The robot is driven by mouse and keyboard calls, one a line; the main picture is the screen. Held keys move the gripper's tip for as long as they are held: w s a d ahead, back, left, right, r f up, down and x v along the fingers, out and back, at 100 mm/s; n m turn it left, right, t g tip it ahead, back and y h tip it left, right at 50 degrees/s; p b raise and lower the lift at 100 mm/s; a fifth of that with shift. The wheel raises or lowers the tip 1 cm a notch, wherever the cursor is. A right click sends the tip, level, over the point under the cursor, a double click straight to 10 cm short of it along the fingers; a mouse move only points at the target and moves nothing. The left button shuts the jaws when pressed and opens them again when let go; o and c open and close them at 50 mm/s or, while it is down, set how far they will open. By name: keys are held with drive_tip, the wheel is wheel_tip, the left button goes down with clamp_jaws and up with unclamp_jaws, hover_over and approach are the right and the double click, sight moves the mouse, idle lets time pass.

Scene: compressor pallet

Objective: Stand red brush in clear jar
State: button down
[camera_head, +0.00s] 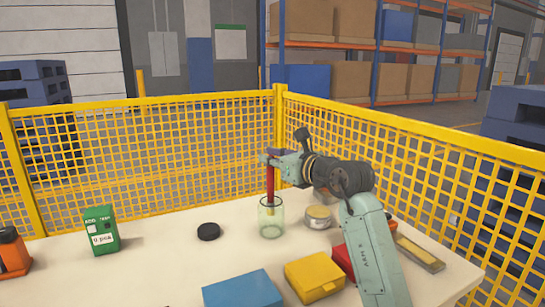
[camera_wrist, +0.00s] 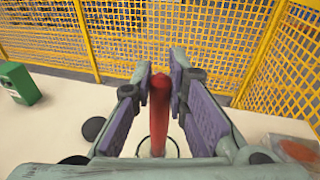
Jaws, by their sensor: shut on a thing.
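The red brush (camera_head: 270,182) hangs upright from my gripper (camera_head: 273,158), which is shut on its upper part. The clear jar (camera_head: 271,228) stands open on the table directly below. The brush's pale lower end shows within the jar's upper part, seen through the glass; I cannot tell whether it touches the jar. In the wrist view, the red brush (camera_wrist: 159,112) lies between the two fingers of my gripper (camera_wrist: 160,75). The rim of the clear jar (camera_wrist: 174,147) shows around the brush's far end, partly hidden by the gripper.
A round tin (camera_head: 318,217) stands close right of the jar, and a black disc (camera_head: 208,231) lies to its left. A yellow box (camera_head: 314,277) and a blue box (camera_head: 243,290) are in front. A green carton (camera_head: 101,230) stands left. Yellow mesh fencing (camera_head: 160,150) borders the table behind.

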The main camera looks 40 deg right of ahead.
drive_tip(key=shift+f, duration=0.15)
drive_tip(key=c, duration=1.5)
unclamp_jaws()
drive_tip(key=s, duration=0.4)
drive_tip(key=s+r, duration=0.1)
drive_tip(key=s, duration=0.7)
drive_tip(key=shift+r, duration=0.15)
drive_tip(key=shift+d+r, duration=0.1)
